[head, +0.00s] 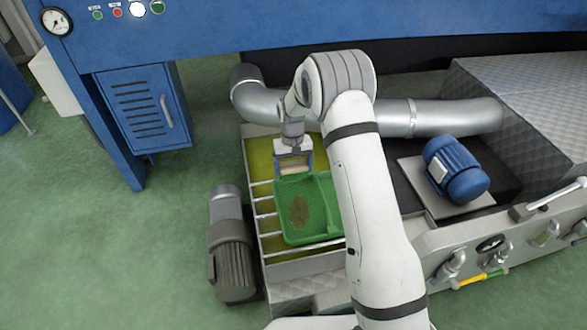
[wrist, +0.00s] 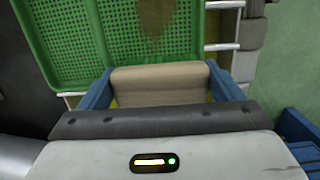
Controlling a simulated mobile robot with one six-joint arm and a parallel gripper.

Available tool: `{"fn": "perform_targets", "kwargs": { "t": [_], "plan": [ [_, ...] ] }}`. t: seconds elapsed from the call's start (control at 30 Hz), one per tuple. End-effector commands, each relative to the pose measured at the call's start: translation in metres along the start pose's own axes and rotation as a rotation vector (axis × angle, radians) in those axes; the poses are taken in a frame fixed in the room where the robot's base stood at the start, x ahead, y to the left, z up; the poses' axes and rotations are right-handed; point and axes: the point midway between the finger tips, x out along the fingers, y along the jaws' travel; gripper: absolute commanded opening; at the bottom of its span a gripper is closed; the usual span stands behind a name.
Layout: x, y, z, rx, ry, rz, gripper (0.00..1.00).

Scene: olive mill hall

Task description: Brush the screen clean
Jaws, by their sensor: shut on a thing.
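The screen (head: 325,205) is a green perforated tray with a raised rim, lying on metal bars over a yellow-green basin. A brown patch of residue (head: 299,210) lies near the middle of the screen. In the wrist view the screen (wrist: 70,40) fills the upper left, with the patch (wrist: 157,16) at the top. My gripper (head: 294,164), with blue fingers, is shut on a pale wooden block, seemingly the brush (wrist: 160,82), at the screen's far edge. Its bristles are hidden, and I cannot tell whether it touches the screen.
A silver pipe (head: 440,117) runs behind the screen. A blue motor (head: 455,172) stands to the right and a grey motor (head: 231,245) to the left. A blue cabinet (head: 142,107) stands at the back left. Green floor (head: 90,250) is open at the left.

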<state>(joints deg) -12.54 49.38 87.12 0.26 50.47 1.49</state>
Motion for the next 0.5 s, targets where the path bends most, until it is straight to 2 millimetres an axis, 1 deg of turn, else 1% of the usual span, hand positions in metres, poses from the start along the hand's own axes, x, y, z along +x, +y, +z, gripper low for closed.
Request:
{"fn": "perform_targets", "kwargs": {
  "t": [0.1,0.27,0.5],
  "plan": [
    [0.006,-0.005,-0.004,-0.008,0.001,0.001,0.68],
    [0.014,-0.005,-0.005,-0.008,0.001,0.001,0.68],
    [0.037,-0.005,-0.007,-0.008,0.0,0.001,0.68]
  ]
}}
